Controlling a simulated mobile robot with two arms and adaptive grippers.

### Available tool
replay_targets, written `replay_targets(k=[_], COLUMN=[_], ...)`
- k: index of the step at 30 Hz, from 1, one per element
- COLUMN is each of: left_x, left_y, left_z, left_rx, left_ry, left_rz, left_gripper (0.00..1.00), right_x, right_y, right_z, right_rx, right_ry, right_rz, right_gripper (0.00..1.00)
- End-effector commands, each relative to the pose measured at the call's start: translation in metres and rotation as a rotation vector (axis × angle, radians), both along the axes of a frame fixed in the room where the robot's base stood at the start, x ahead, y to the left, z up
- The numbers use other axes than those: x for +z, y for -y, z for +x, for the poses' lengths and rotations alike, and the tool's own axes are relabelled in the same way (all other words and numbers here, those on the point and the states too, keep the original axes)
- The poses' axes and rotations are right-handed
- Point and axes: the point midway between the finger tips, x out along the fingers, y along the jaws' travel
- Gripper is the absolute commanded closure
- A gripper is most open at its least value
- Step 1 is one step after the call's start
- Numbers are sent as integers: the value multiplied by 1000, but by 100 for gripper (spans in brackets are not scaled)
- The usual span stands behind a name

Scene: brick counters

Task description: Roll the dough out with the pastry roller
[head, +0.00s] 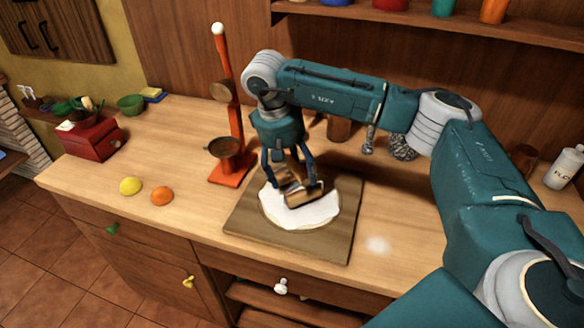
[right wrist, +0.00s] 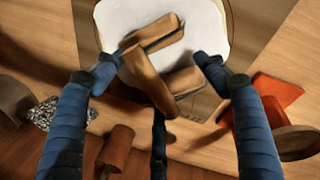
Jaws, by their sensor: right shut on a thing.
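A flat, pale round of dough (head: 318,214) lies on a square wooden board (head: 345,232) on the counter. The dough also shows at the top of the right wrist view (right wrist: 213,22). My right gripper (head: 290,178) points down above the dough, shut on the wooden pastry roller (head: 308,195). In the right wrist view, the roller (right wrist: 147,78) sits between the blue fingers (right wrist: 160,68), slanted, with wooden pieces at either end. The roller overlaps the dough in view; whether it touches it I cannot tell. My left gripper is not in view.
An orange stand (head: 236,120) with a brown dish stands just behind-left of the board. A lemon (head: 130,186) and an orange (head: 162,196) lie to the left. A red box (head: 90,138) is further left. A white bottle (head: 565,167) stands at the right.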

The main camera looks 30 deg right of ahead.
Motion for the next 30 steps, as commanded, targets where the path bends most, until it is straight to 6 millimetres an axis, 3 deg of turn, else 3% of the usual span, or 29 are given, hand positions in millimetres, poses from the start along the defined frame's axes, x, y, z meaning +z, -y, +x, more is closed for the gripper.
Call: replay_targets(k=[22, 30], left_x=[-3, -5], left_y=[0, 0], left_z=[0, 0], left_rx=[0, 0], left_ry=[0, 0], left_rz=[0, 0], left_gripper=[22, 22], right_x=[-7, -8], right_y=[-5, -6], right_z=[-50, -48], right_rx=[2, -1], right_ry=[-5, -7], right_rz=[2, 1], right_gripper=[70, 70])
